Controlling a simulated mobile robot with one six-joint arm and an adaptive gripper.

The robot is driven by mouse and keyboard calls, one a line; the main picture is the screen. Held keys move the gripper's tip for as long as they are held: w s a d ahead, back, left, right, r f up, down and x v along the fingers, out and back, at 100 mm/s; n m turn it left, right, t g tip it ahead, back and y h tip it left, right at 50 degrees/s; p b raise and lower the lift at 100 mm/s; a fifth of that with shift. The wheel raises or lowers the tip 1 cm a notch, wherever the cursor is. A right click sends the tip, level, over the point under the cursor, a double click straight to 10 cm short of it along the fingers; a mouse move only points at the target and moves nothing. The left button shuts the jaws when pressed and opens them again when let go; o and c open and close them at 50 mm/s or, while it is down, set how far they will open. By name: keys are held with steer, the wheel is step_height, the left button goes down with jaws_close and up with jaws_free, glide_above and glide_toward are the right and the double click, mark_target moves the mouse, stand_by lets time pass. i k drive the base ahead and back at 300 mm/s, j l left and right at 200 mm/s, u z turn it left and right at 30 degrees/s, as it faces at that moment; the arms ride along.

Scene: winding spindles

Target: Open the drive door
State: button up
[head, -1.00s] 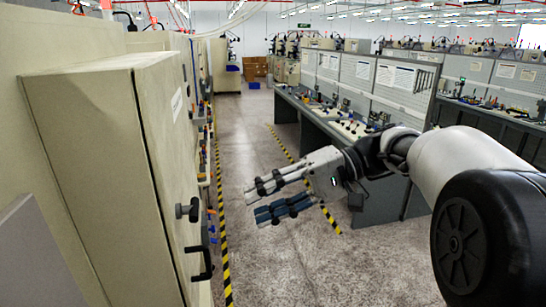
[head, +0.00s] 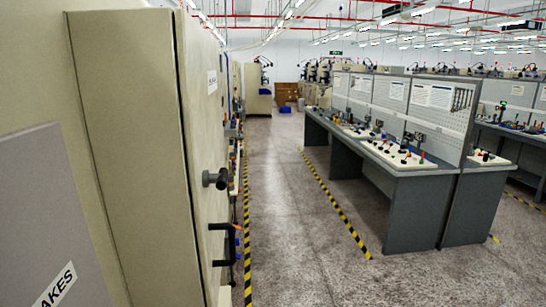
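A tall beige cabinet door (head: 205,150) stands at the left in the head view, seen at a steep angle. It looks shut. A small white label (head: 212,80) is on its upper part. A black knob (head: 214,179) sticks out at mid height, and a black bar handle (head: 225,243) is below it. I cannot tell for sure that this is the drive door, as the label is too small to read. My gripper and arm are not in view.
A grey panel (head: 50,225) with a sign ending in "AKES" is at the near left. A yellow and black floor stripe (head: 247,225) runs beside the cabinets. The aisle (head: 300,240) is clear. Grey workbenches (head: 420,195) stand at the right.

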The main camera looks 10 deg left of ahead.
mark_target(200, 60)
steer(key=i+l+u, duration=0.15)
steer(key=u, duration=0.3)
steer(key=i+l+u, duration=0.1)
steer(key=u, duration=0.4)
steer(key=l+u, duration=0.3)
steer(key=u, duration=0.15)
steer(key=i+u, duration=0.2)
steer(key=i+l, duration=0.05)
steer(key=i, duration=0.05)
